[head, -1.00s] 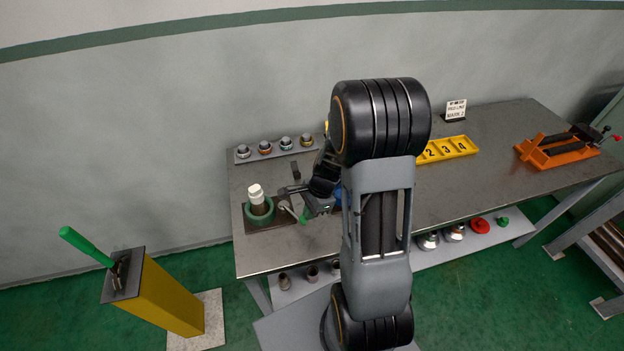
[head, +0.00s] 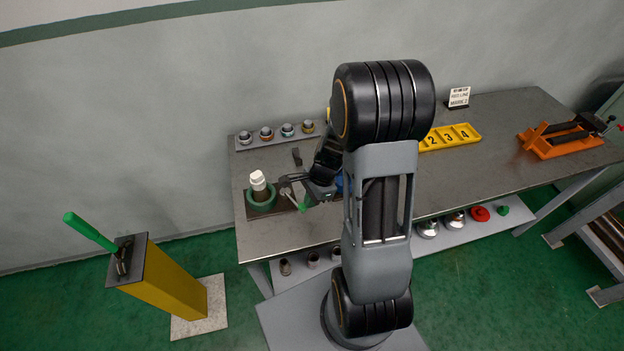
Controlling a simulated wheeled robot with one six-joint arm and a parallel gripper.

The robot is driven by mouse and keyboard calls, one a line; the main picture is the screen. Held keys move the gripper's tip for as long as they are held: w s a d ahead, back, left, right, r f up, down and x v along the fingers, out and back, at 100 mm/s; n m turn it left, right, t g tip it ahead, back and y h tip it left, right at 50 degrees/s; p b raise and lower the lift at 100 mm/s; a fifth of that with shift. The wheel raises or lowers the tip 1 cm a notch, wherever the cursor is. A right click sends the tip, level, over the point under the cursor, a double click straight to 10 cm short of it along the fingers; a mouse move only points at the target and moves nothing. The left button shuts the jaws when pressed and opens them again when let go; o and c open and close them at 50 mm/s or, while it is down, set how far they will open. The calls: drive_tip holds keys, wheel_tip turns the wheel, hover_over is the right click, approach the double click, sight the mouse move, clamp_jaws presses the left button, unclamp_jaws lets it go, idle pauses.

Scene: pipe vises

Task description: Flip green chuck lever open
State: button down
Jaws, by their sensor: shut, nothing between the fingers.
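The green chuck (head: 261,200) is a green ring on a dark plate at the left end of the grey workbench. A pipe with a white top (head: 259,181) stands upright in it. Its lever (head: 304,204) has a pale rod and a green grip, and sits to the right of the ring, pointing toward the front right. My gripper (head: 285,181) is shut and empty, with its dark fingers pointing left over the rod, close to the chuck's right side. I cannot tell whether it touches the lever. My wrist hides the bench behind it.
Another green-handled lever (head: 89,232) stands on a yellow post (head: 172,291) at left. A grey rack of fittings (head: 278,136), a yellow numbered tray (head: 452,137) and an orange vise (head: 558,144) stand on the bench (head: 500,115). Several fittings are on the lower shelf.

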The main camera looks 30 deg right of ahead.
drive_tip(key=d+r, duration=0.6)
drive_tip(key=r, duration=0.4)
drive_tip(key=shift+d, duration=0.25)
idle(0.3)
